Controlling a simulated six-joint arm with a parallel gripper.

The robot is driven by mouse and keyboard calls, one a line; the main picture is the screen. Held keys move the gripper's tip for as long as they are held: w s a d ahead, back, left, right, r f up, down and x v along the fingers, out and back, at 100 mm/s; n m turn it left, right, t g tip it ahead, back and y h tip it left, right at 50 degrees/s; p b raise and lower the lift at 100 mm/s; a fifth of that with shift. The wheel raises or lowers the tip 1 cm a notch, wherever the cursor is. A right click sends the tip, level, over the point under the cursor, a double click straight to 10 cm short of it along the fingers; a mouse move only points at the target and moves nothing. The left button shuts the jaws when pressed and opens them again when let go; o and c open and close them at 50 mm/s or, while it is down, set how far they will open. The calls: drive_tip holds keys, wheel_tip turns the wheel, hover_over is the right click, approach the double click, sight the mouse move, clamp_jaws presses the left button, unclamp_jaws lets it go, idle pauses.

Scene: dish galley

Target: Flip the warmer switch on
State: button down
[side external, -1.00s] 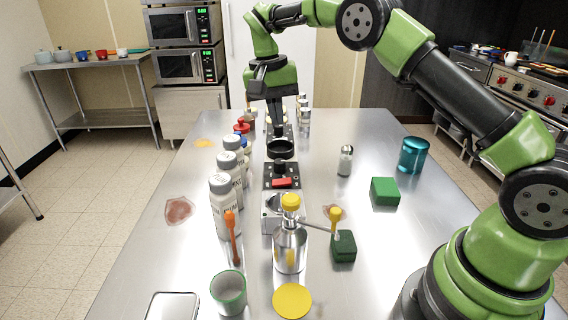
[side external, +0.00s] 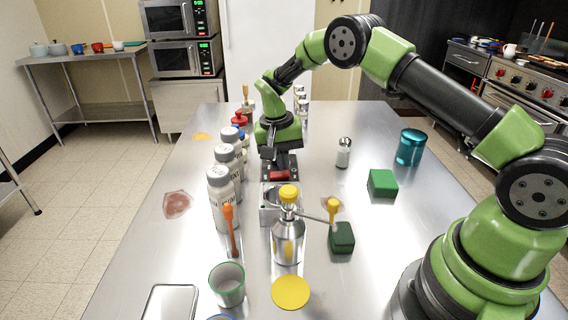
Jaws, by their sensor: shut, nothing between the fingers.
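The red switch (side external: 280,175) sits on a dark panel of the warmer unit (side external: 293,168) in the middle of the table. I cannot tell from this view whether it is on or off. My gripper (side external: 268,155) is shut and empty, pointing down just behind and slightly left of the switch. The gripper and wrist hide the unit's far part. I cannot tell whether the fingertips touch the panel.
White lidded bottles (side external: 222,198) stand close on the left. A steel pump bottle with a yellow cap (side external: 288,240) stands in front. A shaker (side external: 343,153), green block (side external: 382,183) and teal canister (side external: 410,147) stand right, with bare table between.

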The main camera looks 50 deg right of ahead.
drive_tip(key=shift+s+f, duration=0.1)
drive_tip(key=shift+f, duration=0.4)
drive_tip(key=shift+d+f, duration=0.15)
drive_tip(key=shift+f, duration=0.15)
drive_tip(key=shift+w+a+r, duration=0.2)
drive_tip(key=shift+w+a, duration=0.3)
drive_tip(key=shift+a, duration=0.1)
drive_tip(key=shift+r, duration=0.15)
